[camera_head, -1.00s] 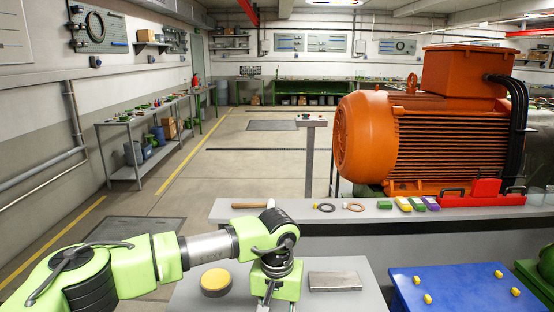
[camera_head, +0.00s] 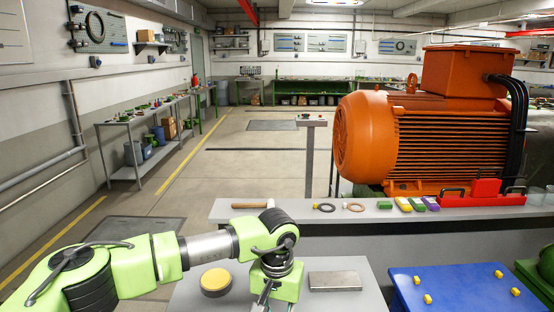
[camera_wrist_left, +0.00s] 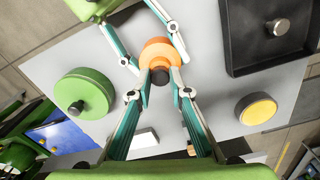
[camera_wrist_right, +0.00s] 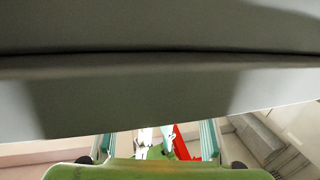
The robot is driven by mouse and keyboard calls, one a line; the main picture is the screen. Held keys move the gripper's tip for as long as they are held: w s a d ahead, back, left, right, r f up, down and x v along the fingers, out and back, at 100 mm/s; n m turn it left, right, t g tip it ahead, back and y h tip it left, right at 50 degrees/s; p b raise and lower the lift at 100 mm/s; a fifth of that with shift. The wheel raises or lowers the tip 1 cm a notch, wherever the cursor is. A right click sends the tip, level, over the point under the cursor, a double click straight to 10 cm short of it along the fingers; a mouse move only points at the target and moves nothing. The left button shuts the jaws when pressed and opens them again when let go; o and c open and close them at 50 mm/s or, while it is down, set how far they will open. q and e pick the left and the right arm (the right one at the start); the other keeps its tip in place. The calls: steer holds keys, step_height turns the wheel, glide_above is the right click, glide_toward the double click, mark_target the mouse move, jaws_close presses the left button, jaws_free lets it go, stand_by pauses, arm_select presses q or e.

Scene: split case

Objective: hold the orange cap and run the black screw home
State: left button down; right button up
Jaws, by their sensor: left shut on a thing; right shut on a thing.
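The orange cap (camera_wrist_left: 160,50) is in the middle of the left wrist view, above the grey table top. The black screw (camera_wrist_left: 160,76) stands out at its near end. My left gripper (camera_wrist_left: 160,78) comes from the bottom of that view, its fingertips close on both sides of the screw. My right gripper (camera_wrist_left: 159,60) reaches in from the top and is shut on the cap from the far side. In the head view my left gripper (camera_head: 264,303) is cut by the bottom edge, and the cap and screw are not visible. In the right wrist view a grey surface hides most.
A green round part (camera_wrist_left: 95,88), a black tray (camera_wrist_left: 235,60) with a knob inside, and a yellow-topped disc (camera_wrist_left: 258,110) lie around the grippers. A metal block (camera_head: 335,281) lies right of my left gripper. A blue plate (camera_head: 455,290) stands at right.

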steer(key=shift+s+f, duration=0.1)
steer(key=shift+f, duration=0.25)
arm_select(q)
steer(key=c, duration=2.2)
jaws_free()
steer(key=shift+o, duration=0.2)
steer(key=shift+r, duration=3.5)
steer(key=w+a+r, duration=0.2)
steer(key=w+r, duration=0.3)
steer(key=w, duration=0.1)
steer(key=shift+w+a, duration=0.2)
steer(key=shift+w, duration=0.1)
steer(key=shift+r+p, duration=0.25)
steer(key=shift+p, duration=0.05)
arm_select(e)
steer(key=shift+r, duration=0.35)
arm_select(q)
steer(key=shift+r+p, duration=0.55)
arm_select(e)
steer(key=shift+r, duration=0.55)
